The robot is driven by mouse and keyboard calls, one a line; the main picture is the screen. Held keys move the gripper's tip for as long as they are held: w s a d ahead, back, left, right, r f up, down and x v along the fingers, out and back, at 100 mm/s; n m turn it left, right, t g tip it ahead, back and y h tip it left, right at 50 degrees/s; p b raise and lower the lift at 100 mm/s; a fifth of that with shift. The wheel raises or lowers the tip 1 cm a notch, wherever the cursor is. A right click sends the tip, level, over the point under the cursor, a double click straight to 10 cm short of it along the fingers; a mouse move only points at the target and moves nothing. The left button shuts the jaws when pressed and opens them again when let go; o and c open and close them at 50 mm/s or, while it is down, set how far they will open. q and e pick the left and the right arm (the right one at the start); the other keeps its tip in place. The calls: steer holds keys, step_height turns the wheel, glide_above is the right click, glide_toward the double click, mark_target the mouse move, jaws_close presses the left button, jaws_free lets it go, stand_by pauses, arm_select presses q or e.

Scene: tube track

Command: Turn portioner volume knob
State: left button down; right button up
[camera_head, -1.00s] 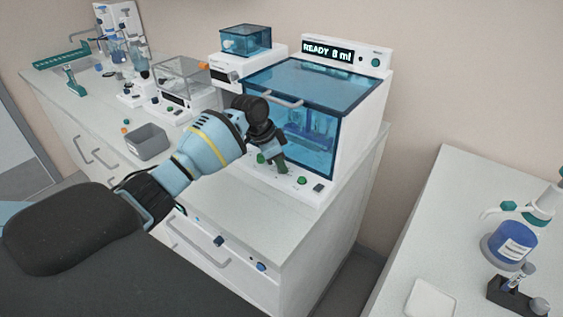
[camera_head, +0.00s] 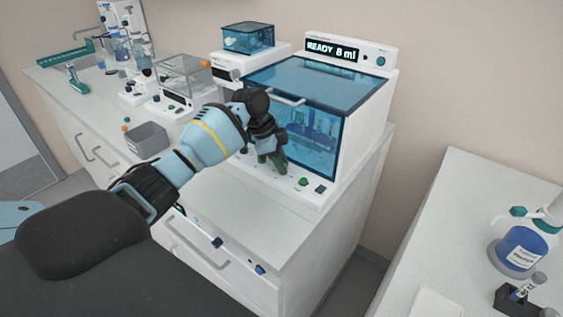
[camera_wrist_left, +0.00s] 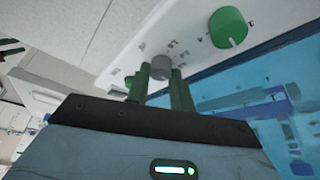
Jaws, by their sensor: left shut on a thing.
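The portioner (camera_head: 362,120) is a white machine with a blue see-through cover and a display (camera_head: 333,50) reading "READY 8 ml". My left gripper (camera_head: 277,166) is at its front panel. In the left wrist view, its green fingers (camera_wrist_left: 161,84) are shut around a small grey knob (camera_wrist_left: 159,65) with marks printed beside it. A larger green knob (camera_wrist_left: 229,28) sits apart from the fingers; a green knob also shows at the panel's front right in the head view (camera_head: 304,182). The gripper hides the grey knob in the head view. My right gripper is out of view.
A grey bin (camera_head: 147,139) and a clear-covered device (camera_head: 182,80) stand left on the bench. A smaller machine with a blue box (camera_head: 247,39) stands behind. Bench top in front of the portioner is bare. A separate right-hand bench holds a blue flask (camera_head: 520,247).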

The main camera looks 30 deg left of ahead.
arm_select(q)
steer(key=c, duration=1.2)
jaws_free()
steer(key=shift+a+r, duration=0.2)
steer(key=shift+r, duration=0.3)
steer(key=v, duration=0.4)
steer(key=shift+s+a, duration=0.15)
steer(key=shift+a, duration=0.1)
steer(key=s+a+b, duration=0.1)
steer(key=s+a, duration=0.4)
steer(key=a, duration=0.5)
steer(key=shift+b, duration=0.3)
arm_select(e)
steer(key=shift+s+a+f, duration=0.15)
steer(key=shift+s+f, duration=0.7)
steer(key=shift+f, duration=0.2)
arm_select(q)
steer(key=shift+s+a+f, duration=0.1)
